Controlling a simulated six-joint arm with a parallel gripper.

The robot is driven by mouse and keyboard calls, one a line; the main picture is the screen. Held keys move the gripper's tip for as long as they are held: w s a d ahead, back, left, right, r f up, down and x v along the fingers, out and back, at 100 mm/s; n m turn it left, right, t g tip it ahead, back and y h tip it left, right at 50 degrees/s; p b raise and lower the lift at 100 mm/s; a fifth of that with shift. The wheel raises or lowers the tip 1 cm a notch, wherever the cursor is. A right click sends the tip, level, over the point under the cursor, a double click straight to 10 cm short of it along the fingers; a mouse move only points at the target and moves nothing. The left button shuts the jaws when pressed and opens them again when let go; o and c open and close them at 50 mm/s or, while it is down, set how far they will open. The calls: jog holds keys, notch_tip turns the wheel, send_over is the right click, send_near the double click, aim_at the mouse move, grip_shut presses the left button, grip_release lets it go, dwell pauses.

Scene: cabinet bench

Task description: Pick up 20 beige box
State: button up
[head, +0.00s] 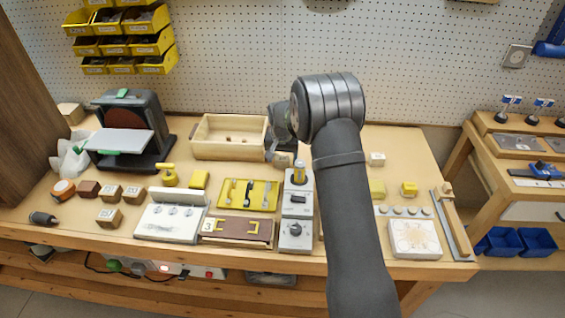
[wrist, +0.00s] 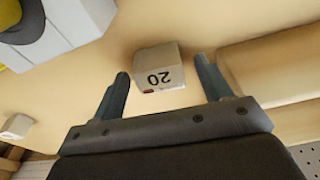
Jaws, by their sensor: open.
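The beige box marked 20 (wrist: 158,70) sits on the bench top in the wrist view, its number upside down and a small red mark near one lower edge. My gripper (wrist: 161,72) is open, with one finger on each side of the box's near part. Gaps show between the box and both fingers, and most of the box is beyond the fingertips in the picture. In the head view the box (head: 283,160) is a small beige block just right of the wooden tray, partly hidden by my gripper. My forearm crosses the bench on the right.
The open wooden tray (head: 229,154) stands close beside the box, near one finger. The grey switch unit with a knob (head: 296,207) is in front of the box. A small white block (head: 376,159) lies to the right. The pegboard (head: 240,60) rises behind.

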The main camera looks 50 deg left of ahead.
jog(key=shift+f, duration=0.4)
jog(key=c, duration=1.1)
jog(key=shift+r, duration=0.1)
